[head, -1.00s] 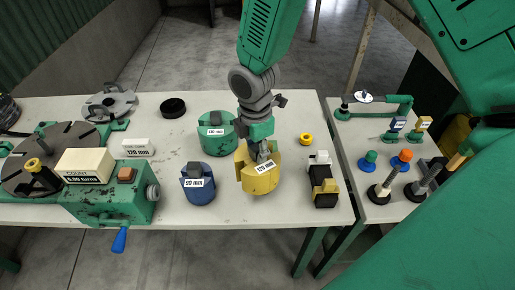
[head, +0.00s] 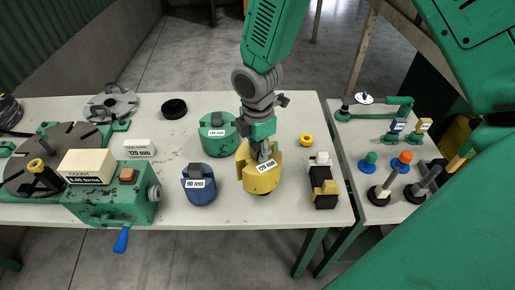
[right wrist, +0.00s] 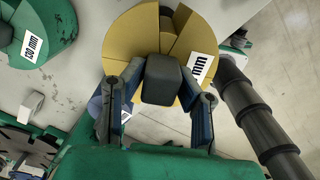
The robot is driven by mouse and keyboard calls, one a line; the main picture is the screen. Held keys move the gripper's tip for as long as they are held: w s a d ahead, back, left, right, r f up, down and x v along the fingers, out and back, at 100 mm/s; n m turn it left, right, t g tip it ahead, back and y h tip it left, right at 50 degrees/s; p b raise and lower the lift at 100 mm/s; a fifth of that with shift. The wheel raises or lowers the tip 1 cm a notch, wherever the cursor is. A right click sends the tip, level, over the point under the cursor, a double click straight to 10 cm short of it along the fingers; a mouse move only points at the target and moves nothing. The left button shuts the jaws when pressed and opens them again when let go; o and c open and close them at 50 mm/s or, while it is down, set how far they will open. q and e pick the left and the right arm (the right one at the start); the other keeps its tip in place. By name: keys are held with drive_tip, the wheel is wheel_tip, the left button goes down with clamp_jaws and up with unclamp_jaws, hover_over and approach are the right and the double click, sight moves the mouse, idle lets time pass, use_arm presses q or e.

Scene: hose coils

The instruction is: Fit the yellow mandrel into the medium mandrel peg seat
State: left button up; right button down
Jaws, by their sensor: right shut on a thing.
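The yellow mandrel (head: 262,176), labelled 120 mm, is upright near the front of the main table. It also shows in the right wrist view (right wrist: 140,35). My right gripper (head: 264,152) comes down from above, and its fingers close on the mandrel's dark grey top block (right wrist: 161,78). A dark patch shows under the mandrel's front edge, so it appears at or just above the tabletop. A dark round turntable (head: 48,160) lies at the far left; I cannot tell whether the medium peg seat is there. My left gripper is not in view.
The blue 90 mm mandrel (head: 199,186) stands close left, the green mandrel (head: 217,136) behind. The green counter box (head: 120,200) with a blue crank stands at front left. A black ring (head: 174,109) lies behind.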

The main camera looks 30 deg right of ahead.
drive_tip(key=shift+d+f, duration=0.1)
drive_tip(key=shift+d, duration=0.85)
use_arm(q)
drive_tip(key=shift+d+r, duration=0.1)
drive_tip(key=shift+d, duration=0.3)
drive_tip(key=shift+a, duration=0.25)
use_arm(e)
drive_tip(key=shift+a, duration=0.1)
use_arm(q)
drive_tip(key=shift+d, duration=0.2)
use_arm(e)
drive_tip(key=shift+d, duration=0.2)
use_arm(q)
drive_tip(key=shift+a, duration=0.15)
use_arm(e)
drive_tip(key=shift+a, duration=0.3)
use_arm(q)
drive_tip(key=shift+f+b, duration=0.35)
use_arm(e)
drive_tip(key=shift+d+f, duration=0.1)
drive_tip(key=shift+f, duration=0.55)
